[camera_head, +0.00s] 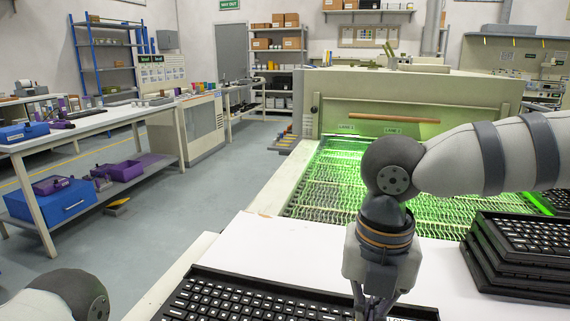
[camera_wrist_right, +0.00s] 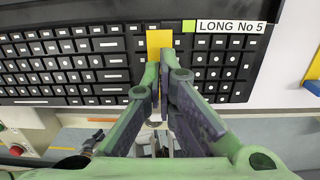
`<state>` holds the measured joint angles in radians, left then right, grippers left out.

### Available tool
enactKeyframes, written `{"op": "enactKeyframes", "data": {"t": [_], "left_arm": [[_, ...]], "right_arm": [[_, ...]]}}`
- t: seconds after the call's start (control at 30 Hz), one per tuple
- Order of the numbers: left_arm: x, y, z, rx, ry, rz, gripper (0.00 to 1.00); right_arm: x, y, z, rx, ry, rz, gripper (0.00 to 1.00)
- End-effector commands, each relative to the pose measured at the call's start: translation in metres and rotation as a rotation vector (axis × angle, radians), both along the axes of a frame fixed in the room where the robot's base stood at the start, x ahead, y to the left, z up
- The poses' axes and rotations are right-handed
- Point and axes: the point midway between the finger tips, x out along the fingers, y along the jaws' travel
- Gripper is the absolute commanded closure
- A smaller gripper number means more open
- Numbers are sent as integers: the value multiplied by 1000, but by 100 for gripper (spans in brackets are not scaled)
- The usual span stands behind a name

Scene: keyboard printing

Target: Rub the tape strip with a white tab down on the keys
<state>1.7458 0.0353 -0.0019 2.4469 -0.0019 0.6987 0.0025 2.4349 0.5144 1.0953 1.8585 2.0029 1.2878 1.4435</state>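A black keyboard (camera_head: 239,301) with white key legends lies on the white worktop at the bottom of the head view. In the right wrist view the keyboard (camera_wrist_right: 60,62) fills the upper part. A yellow patch (camera_wrist_right: 159,40) sits on it, with a small green tab (camera_wrist_right: 188,26) beside it. A white label reading "LONG No 5" (camera_wrist_right: 231,27) is to the right. I cannot make out a tape strip with a white tab. My right gripper (camera_wrist_right: 166,72) points at the keys by the yellow patch, fingers close together; contact is unclear. My left gripper is out of view.
Several black keyboards are stacked (camera_head: 520,250) at the right. Behind the worktop, a green-lit conveyor (camera_head: 335,180) runs into a large beige machine (camera_head: 420,95). White worktop (camera_head: 275,240) is clear behind the keyboard. A bench (camera_head: 85,125) stands at the left.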

Motion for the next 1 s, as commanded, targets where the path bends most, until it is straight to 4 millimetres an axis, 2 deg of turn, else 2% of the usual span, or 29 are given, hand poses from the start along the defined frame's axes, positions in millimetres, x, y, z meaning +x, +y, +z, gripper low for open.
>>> {"op": "enactKeyframes", "data": {"t": [0.4,1.0], "left_arm": [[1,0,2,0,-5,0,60],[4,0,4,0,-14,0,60]], "right_arm": [[22,-6,-1,-1,2,-1,100],[22,-6,-10,-1,1,0,100]]}}
